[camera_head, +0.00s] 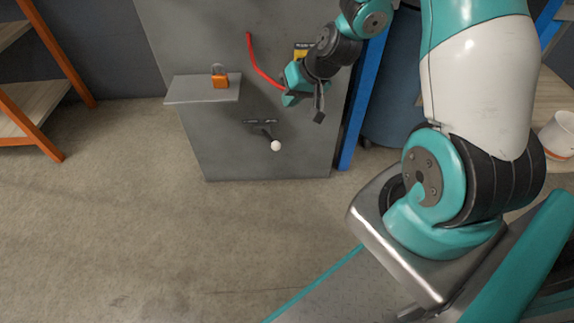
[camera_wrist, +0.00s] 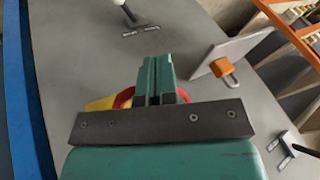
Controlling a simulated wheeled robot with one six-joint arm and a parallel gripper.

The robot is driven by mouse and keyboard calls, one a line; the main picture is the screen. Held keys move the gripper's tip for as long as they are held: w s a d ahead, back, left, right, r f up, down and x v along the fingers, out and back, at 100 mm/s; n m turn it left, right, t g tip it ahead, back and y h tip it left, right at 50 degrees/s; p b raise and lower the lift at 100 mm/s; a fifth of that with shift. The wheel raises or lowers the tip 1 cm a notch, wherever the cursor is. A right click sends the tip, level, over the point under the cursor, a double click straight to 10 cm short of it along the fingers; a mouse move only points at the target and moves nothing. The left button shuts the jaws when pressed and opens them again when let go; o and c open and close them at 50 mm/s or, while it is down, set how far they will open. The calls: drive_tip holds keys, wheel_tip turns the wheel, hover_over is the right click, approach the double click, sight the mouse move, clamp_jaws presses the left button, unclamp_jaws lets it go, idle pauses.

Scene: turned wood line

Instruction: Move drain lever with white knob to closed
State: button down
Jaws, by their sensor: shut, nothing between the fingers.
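The drain lever has a white knob (camera_head: 275,146) on a dark arm. It sticks out and downward from the lower part of the grey panel (camera_head: 225,130), below a small dark marked plate (camera_head: 259,122). In the wrist view, part of its pale knob (camera_wrist: 119,2) shows at the top edge, with the marked plate (camera_wrist: 141,31) beside it. My gripper (camera_head: 290,99) is in front of the panel, above and right of the knob and apart from it. In the wrist view its teal fingers (camera_wrist: 157,70) are together and hold nothing. The plate's markings are too small to read.
A red bent bar (camera_head: 262,72) on the panel passes behind my gripper, near a yellow part (camera_head: 302,52). A small shelf (camera_head: 190,93) carries an orange padlock (camera_head: 220,81). A blue post (camera_head: 365,95) borders the panel's right. The floor in front is clear.

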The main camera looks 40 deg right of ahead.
sight(276, 145)
drive_tip(key=d+f+m+t+h+b, duration=0.1)
drive_tip(key=d+f+m+b, duration=0.2)
drive_tip(key=f, duration=0.5)
drive_tip(key=d+f+h+b, duration=0.1)
drive_tip(key=d+f+b, duration=0.1)
drive_tip(key=d+f, duration=0.45)
drive_tip(key=w+a+f+b, duration=0.5)
drive_tip(key=w+f+b, duration=0.1)
drive_tip(key=f, duration=0.4)
drive_tip(key=shift+w+a+f+b, duration=0.15)
drive_tip(key=shift+w+a+b, duration=0.15)
drive_tip(key=shift+w, duration=0.2)
drive_tip(key=shift+s, duration=0.1)
